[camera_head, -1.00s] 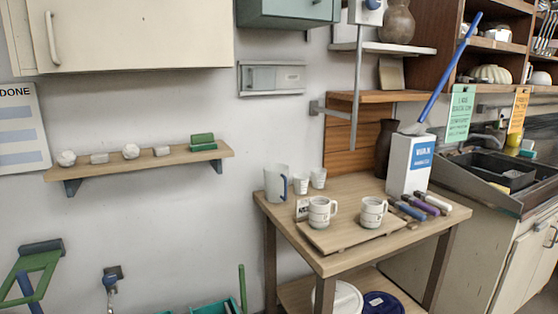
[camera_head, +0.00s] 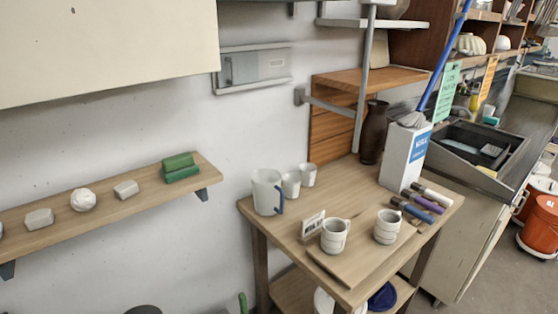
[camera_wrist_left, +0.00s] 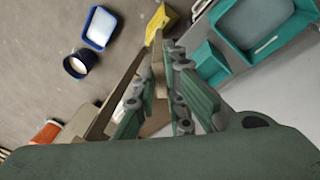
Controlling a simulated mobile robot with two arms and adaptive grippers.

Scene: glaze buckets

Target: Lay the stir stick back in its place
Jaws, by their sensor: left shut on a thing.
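My left gripper (camera_wrist_left: 160,88) shows in the left wrist view, its green-grey fingers shut on a thin tan wooden piece, which looks like the stir stick (camera_wrist_left: 158,56). The stick points away from the palm, and its held part is partly hidden by the fingers. In the head view neither gripper shows. I cannot make out the stick's place in these views.
In the left wrist view, teal bins (camera_wrist_left: 206,66), a blue-rimmed tray (camera_wrist_left: 100,27), a dark bucket (camera_wrist_left: 80,65) and a yellow object (camera_wrist_left: 161,20) lie beyond the fingers. The head view shows a wooden table (camera_head: 350,207) with mugs and a wall shelf (camera_head: 105,205).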

